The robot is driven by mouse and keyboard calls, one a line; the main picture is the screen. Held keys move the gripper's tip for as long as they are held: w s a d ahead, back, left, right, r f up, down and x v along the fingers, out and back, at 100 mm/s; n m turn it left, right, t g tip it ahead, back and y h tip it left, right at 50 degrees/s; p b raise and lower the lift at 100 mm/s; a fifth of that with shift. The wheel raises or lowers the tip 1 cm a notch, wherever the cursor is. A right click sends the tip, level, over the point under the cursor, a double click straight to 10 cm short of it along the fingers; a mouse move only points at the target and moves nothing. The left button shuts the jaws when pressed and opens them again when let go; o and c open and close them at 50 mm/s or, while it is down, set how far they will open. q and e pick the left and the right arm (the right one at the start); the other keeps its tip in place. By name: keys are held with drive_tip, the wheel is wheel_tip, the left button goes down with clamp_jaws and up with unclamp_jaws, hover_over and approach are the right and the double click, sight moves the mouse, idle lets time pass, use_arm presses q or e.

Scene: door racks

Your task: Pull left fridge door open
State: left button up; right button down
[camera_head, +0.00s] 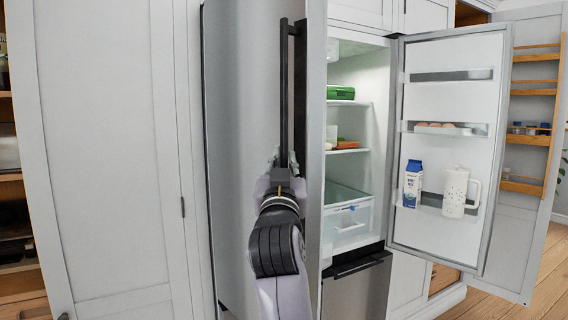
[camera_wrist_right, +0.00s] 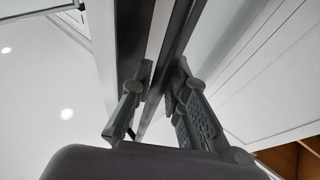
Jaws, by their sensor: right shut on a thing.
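The left fridge door (camera_head: 238,110) is a tall brushed-steel panel in the middle of the head view. Its long black vertical handle (camera_head: 284,85) runs near the door's right edge. My right gripper (camera_head: 284,168) is shut on the handle, low on the bar. In the right wrist view, the fingers of the right gripper (camera_wrist_right: 160,90) stand on either side of the dark handle bar (camera_wrist_right: 176,35). The door's pale side edge (camera_head: 315,130) shows beside the handle; I cannot tell whether the door is slightly ajar. My left gripper is out of view.
The right fridge door (camera_head: 447,150) stands wide open, with a milk carton (camera_head: 413,184) and white jug (camera_head: 455,192) on its lower shelf. Shelves and a clear drawer (camera_head: 346,215) show inside. White cabinet panels (camera_head: 105,130) stand left. Wooden floor (camera_head: 548,270) shows at right.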

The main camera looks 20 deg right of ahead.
sight(283, 112)
drive_tip(key=shift+s+r, duration=0.1)
drive_tip(key=shift+r, duration=0.15)
drive_tip(key=c, duration=2)
unclamp_jaws()
drive_tip(key=o, duration=0.4)
drive_tip(key=shift+a+f, duration=0.1)
drive_tip(key=shift+f, duration=0.05)
wheel_tip(283, 112, up, 10)
drive_tip(key=shift+c, duration=0.4)
